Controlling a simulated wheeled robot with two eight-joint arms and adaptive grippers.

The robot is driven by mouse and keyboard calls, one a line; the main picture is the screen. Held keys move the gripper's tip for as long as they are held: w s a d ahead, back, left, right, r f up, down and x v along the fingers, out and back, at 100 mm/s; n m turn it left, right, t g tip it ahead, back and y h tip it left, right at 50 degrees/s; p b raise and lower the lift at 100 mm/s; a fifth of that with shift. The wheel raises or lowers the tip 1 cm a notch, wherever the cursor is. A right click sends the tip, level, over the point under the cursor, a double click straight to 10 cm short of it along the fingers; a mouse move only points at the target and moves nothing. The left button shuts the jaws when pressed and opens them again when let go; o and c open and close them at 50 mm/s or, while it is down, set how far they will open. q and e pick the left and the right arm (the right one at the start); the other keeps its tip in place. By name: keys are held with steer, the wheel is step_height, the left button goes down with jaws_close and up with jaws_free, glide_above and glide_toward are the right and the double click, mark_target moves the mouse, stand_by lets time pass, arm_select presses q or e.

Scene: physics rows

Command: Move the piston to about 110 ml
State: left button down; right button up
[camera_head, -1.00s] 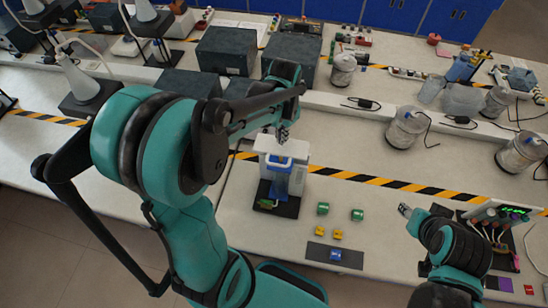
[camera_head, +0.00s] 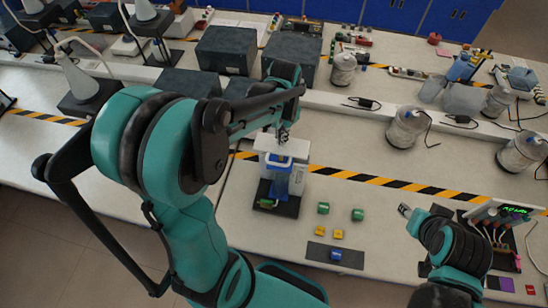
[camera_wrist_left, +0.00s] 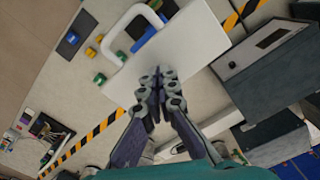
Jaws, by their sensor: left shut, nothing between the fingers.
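The piston apparatus stands upright on a black base (camera_head: 287,208) in the head view. It has a white top plate (camera_head: 268,143) and a blue part at its front (camera_head: 280,180). The scale and the piston level are too small to read. My left gripper (camera_head: 283,139) is just above the back of the white top. In the left wrist view, the gripper (camera_wrist_left: 159,77) is shut and empty over the white plate (camera_wrist_left: 185,42), with a white loop handle (camera_wrist_left: 103,43) beyond it. My right gripper (camera_head: 404,211) is at the right, apart from the apparatus; its jaws are unclear.
Two green blocks (camera_head: 357,214), two yellow blocks (camera_head: 338,234) and a blue block on a dark mat (camera_head: 318,252) lie right of the apparatus. Dark boxes (camera_head: 226,50) stand behind. A device with a green display (camera_head: 514,210) is at the right. Table between is mostly clear.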

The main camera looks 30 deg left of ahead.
arm_select(q)
steer(key=shift+f+b, duration=2.45)
steer(key=shift+f, duration=0.5)
step_height(320, 180, up, 7)
steer(key=p, duration=0.5)
